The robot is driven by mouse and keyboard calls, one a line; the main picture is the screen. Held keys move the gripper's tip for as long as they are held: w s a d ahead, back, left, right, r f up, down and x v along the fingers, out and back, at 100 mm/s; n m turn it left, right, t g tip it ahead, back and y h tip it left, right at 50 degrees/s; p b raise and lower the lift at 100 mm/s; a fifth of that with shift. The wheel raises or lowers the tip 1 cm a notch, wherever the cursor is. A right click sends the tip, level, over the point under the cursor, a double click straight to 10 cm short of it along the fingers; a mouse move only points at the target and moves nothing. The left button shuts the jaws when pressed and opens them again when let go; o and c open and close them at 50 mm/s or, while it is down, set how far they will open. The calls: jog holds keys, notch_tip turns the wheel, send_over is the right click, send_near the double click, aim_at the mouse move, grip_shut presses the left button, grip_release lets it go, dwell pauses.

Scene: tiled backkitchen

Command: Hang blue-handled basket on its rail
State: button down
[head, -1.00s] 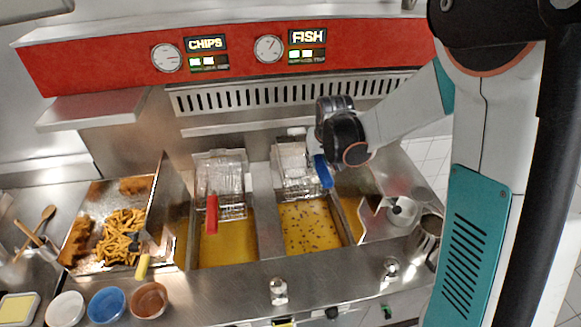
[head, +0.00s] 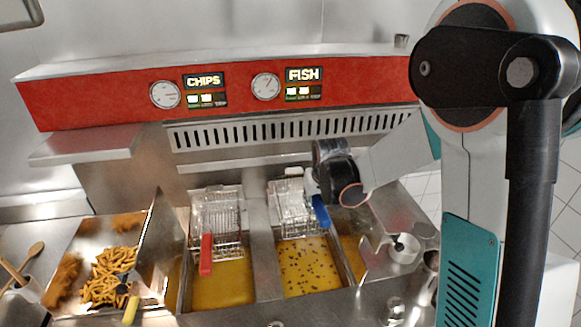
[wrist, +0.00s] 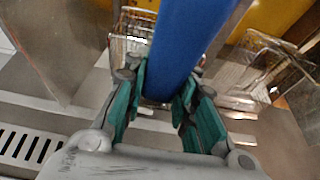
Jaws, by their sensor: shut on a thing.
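The blue-handled basket (head: 290,212) is a wire basket at the back of the right fryer bay, under the FISH sign. Its blue handle (head: 320,211) points toward the front. My gripper (wrist: 165,100) is shut on the blue handle, which fills the space between the teal finger pads in the wrist view (wrist: 185,40). In the head view my gripper (head: 312,188) is partly hidden behind my dark wrist. The rail (head: 250,166) seems to be the metal strip along the back panel. I cannot tell whether the basket touches it.
A red-handled basket (head: 217,213) hangs in the left bay. Oil with dark bits (head: 308,265) fills the right vat, and clear oil (head: 222,290) the left. A tray of chips (head: 110,275) stands at left. A white pot (head: 403,248) is at right.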

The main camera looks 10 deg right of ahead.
jog(key=shift+s+d+f+b, duration=0.1)
jog(key=shift+s+f+b, duration=0.05)
jog(key=shift+f+b, duration=0.5)
jog(key=shift+s+f+b, duration=0.1)
jog(key=shift+f+b, duration=0.35)
jog(key=shift+f, duration=0.3)
jog(key=shift+f+b, duration=0.75)
jog(key=c, duration=1.2)
grip_release()
